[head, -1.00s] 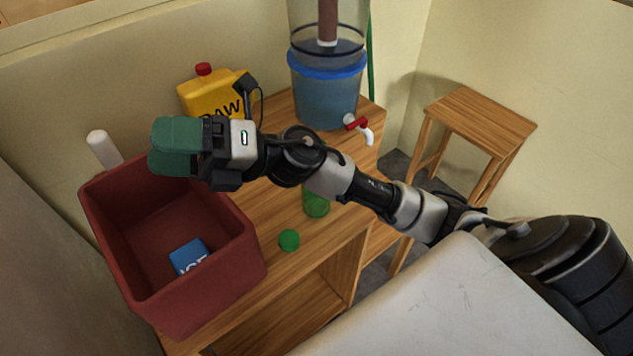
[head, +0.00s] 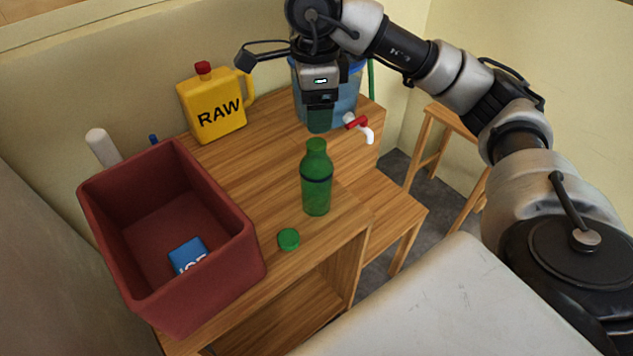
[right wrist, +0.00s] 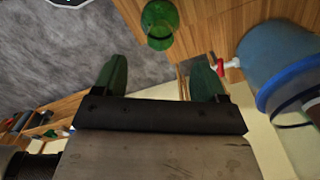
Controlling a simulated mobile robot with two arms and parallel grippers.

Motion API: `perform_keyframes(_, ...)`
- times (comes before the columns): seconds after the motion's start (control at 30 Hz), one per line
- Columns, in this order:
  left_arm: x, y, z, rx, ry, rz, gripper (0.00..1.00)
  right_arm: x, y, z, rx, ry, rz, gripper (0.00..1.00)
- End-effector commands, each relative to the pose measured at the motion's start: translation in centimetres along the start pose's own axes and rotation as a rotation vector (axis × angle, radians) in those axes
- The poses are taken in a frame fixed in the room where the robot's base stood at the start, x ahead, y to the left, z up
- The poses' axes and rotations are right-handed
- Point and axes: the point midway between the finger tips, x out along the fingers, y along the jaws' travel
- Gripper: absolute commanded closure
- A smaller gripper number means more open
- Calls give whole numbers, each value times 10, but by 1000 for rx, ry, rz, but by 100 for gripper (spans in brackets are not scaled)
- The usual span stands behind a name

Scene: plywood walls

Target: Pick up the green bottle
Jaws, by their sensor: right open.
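The green bottle (head: 316,182) stands upright on the wooden cabinet top, with a dark band around its upper body and its neck open. A round green cap (head: 289,239) lies on the wood to its front left. My right gripper (head: 319,122) is above and behind the bottle, in front of the blue water container, apart from the bottle. In the right wrist view, its two green fingers (right wrist: 158,78) are spread apart with nothing between them. The bottle (right wrist: 160,24) shows there beyond the fingers, near the top edge. My left gripper is not in view.
A dark red bin (head: 240,243) with a blue ice pack (head: 187,254) inside stands left of the bottle. A yellow RAW jug (head: 215,108) stands at the back. The blue water container (head: 345,100) has a red-handled tap (head: 357,123).

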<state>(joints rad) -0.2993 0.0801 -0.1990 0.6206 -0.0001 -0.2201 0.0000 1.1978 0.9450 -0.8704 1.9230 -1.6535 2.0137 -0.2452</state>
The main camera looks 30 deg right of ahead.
Motion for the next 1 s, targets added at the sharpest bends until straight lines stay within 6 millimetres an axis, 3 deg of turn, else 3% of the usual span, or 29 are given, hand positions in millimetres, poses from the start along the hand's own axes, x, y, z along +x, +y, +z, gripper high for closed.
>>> perform_keyframes(0.1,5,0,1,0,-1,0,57,22,1,0,-2,0,6,28)
perform_keyframes(0.37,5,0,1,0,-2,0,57,43,1,0,-2,-3,3,28)
perform_keyframes(0.63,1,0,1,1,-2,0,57,81,0,-1,-3,-3,5,28)
perform_keyframes(0.97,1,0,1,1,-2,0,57,90,0,-1,-3,-4,2,28)
perform_keyframes(1.0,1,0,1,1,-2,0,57,90,0,-1,-3,-4,2,33)
